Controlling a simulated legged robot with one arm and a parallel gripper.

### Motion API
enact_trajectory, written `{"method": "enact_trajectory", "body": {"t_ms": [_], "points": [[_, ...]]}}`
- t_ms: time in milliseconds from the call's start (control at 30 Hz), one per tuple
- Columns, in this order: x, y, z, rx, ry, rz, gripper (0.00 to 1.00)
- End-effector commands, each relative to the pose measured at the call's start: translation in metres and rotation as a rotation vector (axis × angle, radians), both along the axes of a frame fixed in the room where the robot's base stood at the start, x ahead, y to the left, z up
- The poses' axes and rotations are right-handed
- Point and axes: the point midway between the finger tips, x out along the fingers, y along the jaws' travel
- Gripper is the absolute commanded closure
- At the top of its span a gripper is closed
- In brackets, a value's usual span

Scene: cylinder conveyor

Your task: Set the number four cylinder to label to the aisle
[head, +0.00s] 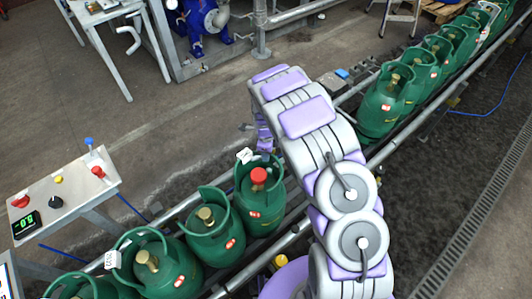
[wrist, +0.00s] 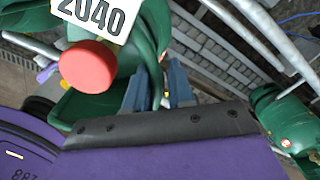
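Green gas cylinders stand in a row on the conveyor. The cylinder with the red cap (head: 262,215) stands beside my arm, with a white label (head: 245,155) on its collar. In the wrist view its red cap (wrist: 88,66) and the label reading 2040 (wrist: 92,14) are close. My gripper (wrist: 157,85) is at this cylinder's green collar; its two dark fingers are apart, with part of the collar near or between them. Contact is unclear. In the head view my arm mostly hides the gripper. Which cylinder is number four is not readable.
Brass-valved cylinders (head: 215,232) stand to the left, one with a white label (head: 113,259). More cylinders (head: 385,100) line the conveyor at the upper right, beyond a gap behind my arm. A control panel (head: 62,190) stands left. The floor between panel and back table is open.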

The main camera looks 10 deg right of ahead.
Motion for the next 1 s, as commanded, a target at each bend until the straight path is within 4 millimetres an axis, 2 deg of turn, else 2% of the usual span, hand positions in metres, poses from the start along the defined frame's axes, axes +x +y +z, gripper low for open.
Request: {"method": "enact_trajectory", "body": {"t_ms": [33, 100, 333, 467, 667, 1000], "points": [[0.000, 0.000, 0.000, 0.000, 0.001, 0.000, 0.72], [-0.001, 0.000, 0.000, 0.000, 0.001, 0.001, 0.65], [-0.002, 0.000, 0.001, -0.001, 0.001, 0.002, 0.65], [-0.001, 0.000, 0.008, -0.001, 0.001, 0.002, 0.65], [0.000, 0.000, 0.042, -0.001, -0.003, 0.002, 0.65], [0.000, 0.001, 0.119, -0.001, -0.003, 0.002, 0.65]]}}
